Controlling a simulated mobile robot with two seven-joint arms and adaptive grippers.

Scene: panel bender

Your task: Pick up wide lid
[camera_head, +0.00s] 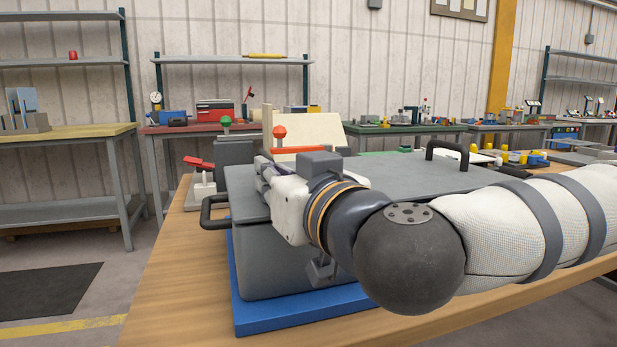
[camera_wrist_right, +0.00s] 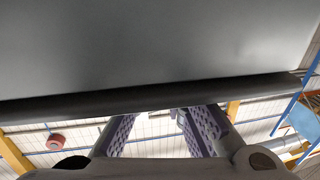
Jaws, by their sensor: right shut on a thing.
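The wide lid (camera_head: 385,175) is a broad flat grey panel on top of a grey box (camera_head: 265,265). My right gripper (camera_head: 263,172) is at its left side, with the arm reaching across its front. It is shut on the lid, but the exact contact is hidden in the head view. In the right wrist view the lid (camera_wrist_right: 160,50) fills the upper part, and its dark edge runs across the fingertips of my right gripper (camera_wrist_right: 165,115). I cannot tell whether the lid is raised off the box. My left gripper is not in view.
The box stands on a blue base (camera_head: 300,308) on a wooden table (camera_head: 180,290). Black handles show at the left (camera_head: 214,212) and back right (camera_head: 447,150). A red-handled clamp (camera_head: 200,180) and a red-knobbed lever (camera_head: 279,133) stand close by. The table's left front is clear.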

